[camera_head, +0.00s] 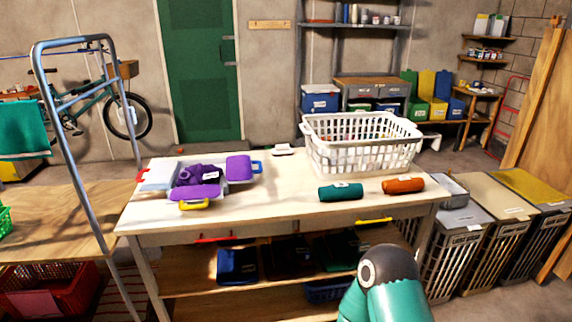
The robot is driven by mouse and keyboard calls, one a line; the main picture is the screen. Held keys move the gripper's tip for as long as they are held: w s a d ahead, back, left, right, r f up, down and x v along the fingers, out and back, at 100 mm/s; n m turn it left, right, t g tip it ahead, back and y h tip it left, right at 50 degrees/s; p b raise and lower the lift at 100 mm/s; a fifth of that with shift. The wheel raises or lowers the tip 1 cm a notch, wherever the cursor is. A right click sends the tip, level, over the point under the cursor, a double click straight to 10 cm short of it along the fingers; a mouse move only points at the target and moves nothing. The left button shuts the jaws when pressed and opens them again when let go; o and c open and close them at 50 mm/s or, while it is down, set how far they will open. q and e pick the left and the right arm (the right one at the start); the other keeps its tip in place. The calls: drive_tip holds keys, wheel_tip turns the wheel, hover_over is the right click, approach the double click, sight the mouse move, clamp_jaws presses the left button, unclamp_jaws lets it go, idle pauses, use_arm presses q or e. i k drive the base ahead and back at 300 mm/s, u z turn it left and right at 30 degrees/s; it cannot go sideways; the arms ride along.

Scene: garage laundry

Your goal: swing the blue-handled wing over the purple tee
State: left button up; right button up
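A folding board lies open on the left of the pale table. Its blue-handled wing (256,180) is at the right, with the blue handle (257,167) at its outer edge. Part of the purple tee (238,167) lies on this wing; more purple cloth is bunched on the middle of the board and near the yellow handle (194,204). The pale left wing (160,173) has a red handle (142,175). Neither gripper shows; only a teal link of my arm shows at the bottom right, away from the board.
A white basket (362,158) stands at the table's back right. A green roll (340,192) and an orange roll (403,185) lie before it. The table (270,205) is bare between board and green roll. A metal rack (82,150) stands at left.

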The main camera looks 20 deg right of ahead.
sight(238, 168)
drive_tip(key=i, duration=1)
drive_tip(key=z, duration=0.05)
